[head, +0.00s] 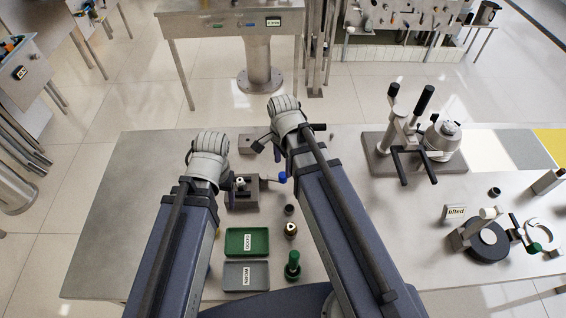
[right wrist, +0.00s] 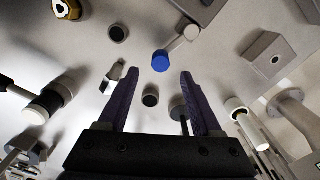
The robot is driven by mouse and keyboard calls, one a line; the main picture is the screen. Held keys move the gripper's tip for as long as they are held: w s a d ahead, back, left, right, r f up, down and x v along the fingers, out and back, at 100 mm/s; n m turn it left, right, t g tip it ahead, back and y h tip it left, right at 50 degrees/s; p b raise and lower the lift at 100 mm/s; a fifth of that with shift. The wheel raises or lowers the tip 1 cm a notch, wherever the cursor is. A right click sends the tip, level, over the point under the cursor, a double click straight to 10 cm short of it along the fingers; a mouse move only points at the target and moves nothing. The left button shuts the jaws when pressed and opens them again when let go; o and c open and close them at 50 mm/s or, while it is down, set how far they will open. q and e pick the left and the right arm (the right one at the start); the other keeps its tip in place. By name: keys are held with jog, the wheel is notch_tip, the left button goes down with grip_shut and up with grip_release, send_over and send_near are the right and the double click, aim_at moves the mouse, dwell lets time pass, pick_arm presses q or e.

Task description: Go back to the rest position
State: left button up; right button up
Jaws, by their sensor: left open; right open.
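My left gripper (head: 226,181) is mostly hidden under its pale wrist, beside a small grey vise-like fixture (head: 243,194) with a blue-tipped handle (head: 282,177). My right gripper (head: 272,148) is at the far part of the bench, partly hidden by its wrist. In the right wrist view its two purple fingers (right wrist: 153,100) stand wide apart with nothing gripped. A small dark cylinder (right wrist: 150,96) shows beyond them on the bench. The blue handle end also shows in that view (right wrist: 160,62).
A green tray (head: 227,242) and a grey tray (head: 227,275) lie at the front, beside a green-topped part (head: 292,266) and a brass part (head: 291,230). A press-like fixture (head: 405,150) stands right, with a round dark fixture (head: 485,243) nearer. The bench's left side (head: 125,215) is clear.

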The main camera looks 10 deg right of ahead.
jog(key=shift+r+p, duration=0.35)
jog(key=shift+r, duration=0.45)
pick_arm(q)
jog(key=shift+r, duration=0.8)
